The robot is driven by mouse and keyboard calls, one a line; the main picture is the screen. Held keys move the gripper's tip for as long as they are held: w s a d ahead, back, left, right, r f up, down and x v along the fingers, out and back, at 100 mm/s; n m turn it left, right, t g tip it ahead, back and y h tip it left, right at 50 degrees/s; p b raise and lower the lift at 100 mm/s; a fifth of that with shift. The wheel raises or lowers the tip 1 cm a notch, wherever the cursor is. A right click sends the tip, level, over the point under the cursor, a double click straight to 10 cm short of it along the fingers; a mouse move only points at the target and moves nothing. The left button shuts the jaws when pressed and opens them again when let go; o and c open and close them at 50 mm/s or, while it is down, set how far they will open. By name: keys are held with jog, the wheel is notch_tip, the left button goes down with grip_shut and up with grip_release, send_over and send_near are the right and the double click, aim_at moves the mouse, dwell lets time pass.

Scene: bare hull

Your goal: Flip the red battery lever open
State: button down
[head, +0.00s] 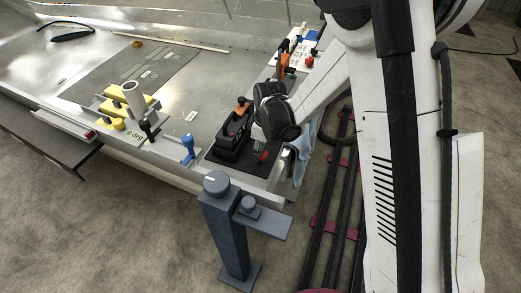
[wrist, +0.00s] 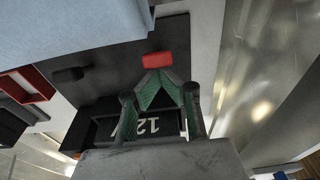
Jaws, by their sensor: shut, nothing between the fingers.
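In the wrist view the red lever (wrist: 155,60) lies just beyond my fingertips, over a dark surface. My gripper (wrist: 158,76) is shut and empty, its green-padded fingers coming together right by the lever. I cannot tell whether they touch it. A black block marked "12" (wrist: 108,131) lies partly hidden behind the fingers. In the head view my gripper (head: 261,147) is small and partly hidden by my wrist.
A black device with an orange-red part (head: 233,130) stands left of my gripper. A blue-topped tool (head: 187,146) stands farther left, and yellow blocks with a pale cylinder (head: 132,98) beyond. A grey post with knobs (head: 225,230) stands in front of the bench edge. A light-blue cloth (head: 299,158) hangs at right.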

jog(key=a+r, duration=0.1)
jog(key=w+a+r+p, duration=0.1)
jog(key=a, duration=0.1)
jog(key=shift+w+a+r, duration=0.1)
jog(key=shift+w+a, duration=0.05)
jog(key=shift+a, duration=0.1)
notch_tip(320, 180, up, 10)
jog(key=d+p, duration=0.2)
jog(key=p, duration=0.1)
jog(key=shift+s+f, duration=0.2)
jog(key=shift+s, duration=0.2)
